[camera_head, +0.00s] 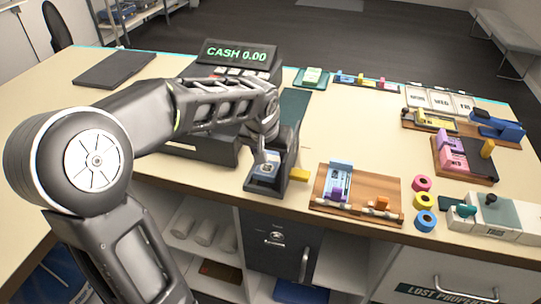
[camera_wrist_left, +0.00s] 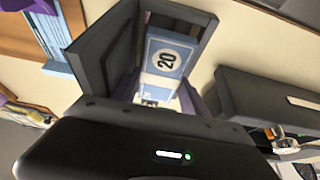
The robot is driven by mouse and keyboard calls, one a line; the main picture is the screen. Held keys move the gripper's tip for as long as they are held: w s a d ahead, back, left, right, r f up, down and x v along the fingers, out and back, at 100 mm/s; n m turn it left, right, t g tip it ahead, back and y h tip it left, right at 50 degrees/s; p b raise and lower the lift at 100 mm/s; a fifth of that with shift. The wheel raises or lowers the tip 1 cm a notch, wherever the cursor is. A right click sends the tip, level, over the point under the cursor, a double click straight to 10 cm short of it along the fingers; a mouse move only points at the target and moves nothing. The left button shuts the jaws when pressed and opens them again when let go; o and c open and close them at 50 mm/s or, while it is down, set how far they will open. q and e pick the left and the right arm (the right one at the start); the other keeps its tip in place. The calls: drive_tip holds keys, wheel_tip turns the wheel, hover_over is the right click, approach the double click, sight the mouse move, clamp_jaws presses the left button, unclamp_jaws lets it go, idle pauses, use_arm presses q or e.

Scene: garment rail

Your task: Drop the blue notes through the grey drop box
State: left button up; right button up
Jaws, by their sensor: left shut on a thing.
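The grey drop box (camera_head: 262,187) stands at the counter's front edge, below the till. My left gripper (camera_head: 268,150) is right over it, shut on the blue notes. A blue and white patch of the notes (camera_head: 265,168) also shows in the head view. My fingertips are mostly hidden, and how deep the notes sit cannot be told. My right gripper is in neither view.
A yellow piece (camera_head: 299,175) sticks out at the box's right. A wooden board (camera_head: 325,204) with a blue-white slip and clamps lies right of it. The cash register (camera_head: 238,58) is behind. Coloured tape rolls (camera_head: 423,201) and stampers stand farther right.

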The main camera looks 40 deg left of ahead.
use_arm(q)
drive_tip(key=shift+s+f, duration=0.2)
drive_tip(key=shift+f, duration=0.2)
drive_tip(key=o, duration=1.4)
drive_tip(key=shift+o, duration=0.7)
drive_tip(key=shift+w+a+r+p, duration=0.1)
drive_tip(key=shift+r+p, duration=0.6)
drive_tip(key=shift+r, duration=0.3)
drive_tip(key=shift+w+d+r+p, duration=0.1)
drive_tip(key=shift+r+p, duration=0.45)
drive_tip(key=shift+r, duration=0.4)
drive_tip(key=shift+w+d+r+p, duration=0.1)
drive_tip(key=shift+r+p, duration=0.4)
drive_tip(key=shift+r, duration=0.4)
drive_tip(key=shift+r+p, duration=1.65)
drive_tip(key=shift+r, duration=0.9)
drive_tip(key=shift+s+a+f, duration=0.1)
drive_tip(key=shift+f, duration=0.05)
